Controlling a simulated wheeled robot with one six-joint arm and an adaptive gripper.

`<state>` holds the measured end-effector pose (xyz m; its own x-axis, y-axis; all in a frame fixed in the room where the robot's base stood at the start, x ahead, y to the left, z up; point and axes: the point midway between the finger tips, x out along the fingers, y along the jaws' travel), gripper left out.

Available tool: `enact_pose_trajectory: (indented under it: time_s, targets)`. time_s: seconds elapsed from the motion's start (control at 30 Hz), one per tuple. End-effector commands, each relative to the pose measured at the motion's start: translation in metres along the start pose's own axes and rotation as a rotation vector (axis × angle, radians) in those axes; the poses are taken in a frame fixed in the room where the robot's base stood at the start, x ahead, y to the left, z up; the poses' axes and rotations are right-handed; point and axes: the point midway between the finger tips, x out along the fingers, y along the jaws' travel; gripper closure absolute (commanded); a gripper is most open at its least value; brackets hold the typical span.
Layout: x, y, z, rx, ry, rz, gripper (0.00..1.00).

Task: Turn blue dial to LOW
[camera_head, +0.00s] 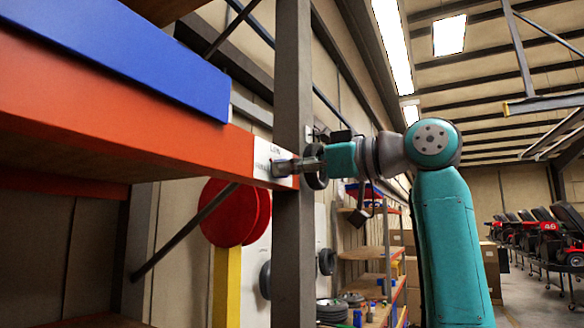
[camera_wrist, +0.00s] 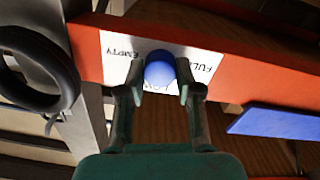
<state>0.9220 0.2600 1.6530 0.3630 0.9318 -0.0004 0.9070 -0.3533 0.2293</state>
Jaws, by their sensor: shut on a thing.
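The blue dial (camera_wrist: 160,72) sits on a white label plate (camera_wrist: 118,46) on the edge of an orange shelf beam. In the wrist view, the plate carries EMPTY at the left, FULL at the right and a partly hidden word below the dial that seems to be LOW. My gripper (camera_wrist: 160,86) has one finger on each side of the dial and is shut on it. No pointer mark on the dial can be made out. In the head view my gripper (camera_head: 284,168) reaches the label plate (camera_head: 262,154) from the right, and the dial is hidden.
The orange beam (camera_head: 90,95) bears a blue panel (camera_head: 120,50). A grey upright post (camera_head: 293,240) stands close beside my gripper. A black ring (camera_wrist: 40,80) shows at the left in the wrist view. Shelves (camera_head: 370,250) and several red karts (camera_head: 545,235) stand farther back.

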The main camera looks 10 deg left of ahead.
Motion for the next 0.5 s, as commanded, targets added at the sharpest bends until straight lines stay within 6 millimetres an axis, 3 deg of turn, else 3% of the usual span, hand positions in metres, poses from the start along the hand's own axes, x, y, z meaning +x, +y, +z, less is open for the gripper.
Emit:
enact_pose_trajectory:
  time_s: [0.5]
  targets:
    - [-0.0001, 0.0004, 0.0001, 0.372, -0.010, -0.003, 1.00]
